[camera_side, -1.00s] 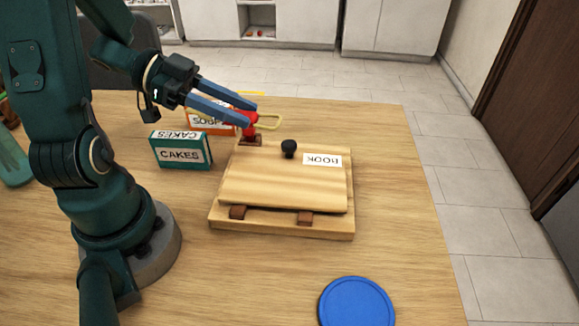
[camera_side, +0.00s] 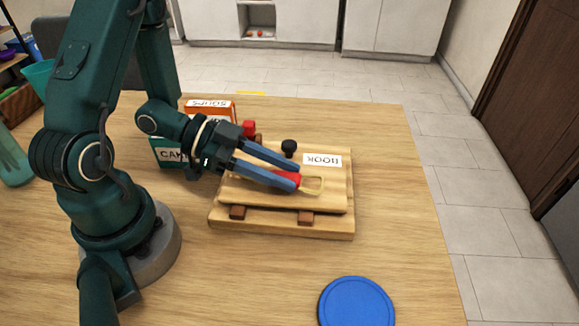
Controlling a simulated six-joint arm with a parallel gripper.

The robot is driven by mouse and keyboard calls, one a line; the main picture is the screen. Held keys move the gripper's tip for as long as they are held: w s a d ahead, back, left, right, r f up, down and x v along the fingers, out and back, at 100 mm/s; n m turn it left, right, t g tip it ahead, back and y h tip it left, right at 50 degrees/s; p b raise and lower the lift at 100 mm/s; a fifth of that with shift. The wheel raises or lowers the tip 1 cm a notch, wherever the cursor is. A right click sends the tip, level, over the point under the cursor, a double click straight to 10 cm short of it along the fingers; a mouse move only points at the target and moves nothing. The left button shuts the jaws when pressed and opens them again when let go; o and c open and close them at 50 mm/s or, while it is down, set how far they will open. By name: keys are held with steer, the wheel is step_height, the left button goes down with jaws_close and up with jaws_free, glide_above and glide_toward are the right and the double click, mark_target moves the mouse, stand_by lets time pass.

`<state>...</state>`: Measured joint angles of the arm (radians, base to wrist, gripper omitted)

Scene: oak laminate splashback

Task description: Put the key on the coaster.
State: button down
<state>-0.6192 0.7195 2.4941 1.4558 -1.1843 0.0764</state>
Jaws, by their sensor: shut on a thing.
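The key (camera_side: 313,186) shows as a pale yellow loop with a red part (camera_side: 289,179) at my fingertips. My gripper (camera_side: 297,174) is shut on the red part, and the loop sticks out to the right. The key appears over the wooden board labelled BOOK; the height of the gap cannot be told. The coaster, a plain blue disc (camera_side: 356,302), lies on the table at the front right with nothing on it. It is in front of and to the right of my gripper, well apart from it.
The wooden board (camera_side: 240,190) has a black knob (camera_side: 289,147) and brown blocks. A red piece (camera_side: 249,128) stands at its back left. An orange SOUPS box (camera_side: 212,108) and a partly hidden green CAKES box (camera_side: 168,152) stand behind my gripper. The table between board and coaster is clear.

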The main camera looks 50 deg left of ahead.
mark_target(279, 173)
steer(key=shift+f, duration=0.3)
steer(key=shift+f, duration=0.1)
steer(key=c, duration=0.5)
jaws_free()
steer(key=shift+v, duration=2.2)
steer(key=shift+o, duration=0.3)
steer(key=shift+s+a, duration=0.25)
